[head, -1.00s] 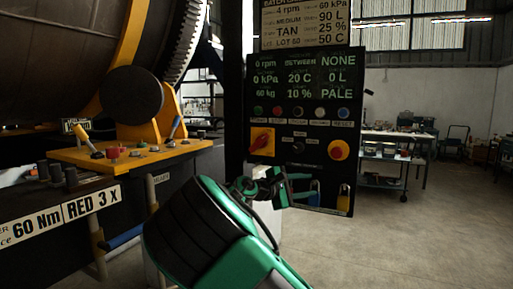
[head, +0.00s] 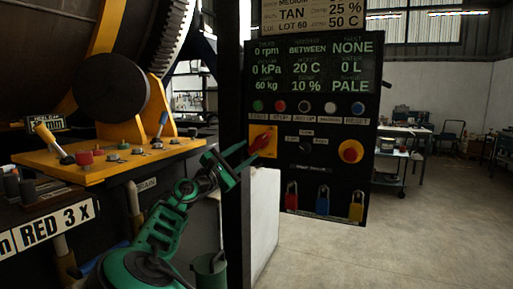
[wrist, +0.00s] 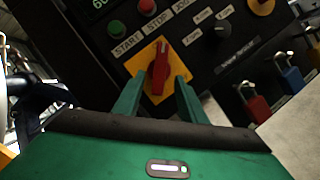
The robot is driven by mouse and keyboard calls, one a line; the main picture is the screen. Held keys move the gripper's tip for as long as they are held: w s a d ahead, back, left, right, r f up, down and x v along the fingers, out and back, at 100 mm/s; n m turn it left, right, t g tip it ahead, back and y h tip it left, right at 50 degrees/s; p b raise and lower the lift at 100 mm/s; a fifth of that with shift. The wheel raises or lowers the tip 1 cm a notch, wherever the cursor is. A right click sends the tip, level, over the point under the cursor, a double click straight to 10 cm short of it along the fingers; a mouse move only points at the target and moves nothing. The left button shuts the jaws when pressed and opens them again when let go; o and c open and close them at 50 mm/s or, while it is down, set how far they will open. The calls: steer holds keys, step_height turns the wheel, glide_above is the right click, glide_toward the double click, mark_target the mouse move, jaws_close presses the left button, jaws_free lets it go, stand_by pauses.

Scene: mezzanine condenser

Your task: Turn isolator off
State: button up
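The isolator is a red rotary handle (head: 262,141) on a yellow square plate at the left of the black control panel. In the head view the handle slants from lower left to upper right. In the wrist view the red handle (wrist: 161,66) stands nearly upright, slightly tilted, between and beyond my fingertips. My gripper (head: 249,151) is at the handle's lower left in the head view. In the wrist view my gripper (wrist: 160,86) is open, its two green fingers on either side of the handle's lower part. Whether they touch it I cannot tell.
A red emergency button (head: 351,151) on yellow and a small black selector (head: 306,145) sit to the right. Several push buttons (head: 303,106) line the row above. Red (head: 291,197), blue and yellow padlocks hang below. A dark post (head: 234,90) stands left of the panel.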

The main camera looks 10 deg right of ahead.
mark_target(256, 145)
steer(key=x, duration=0.7)
steer(key=shift+f, duration=0.1)
jaws_close()
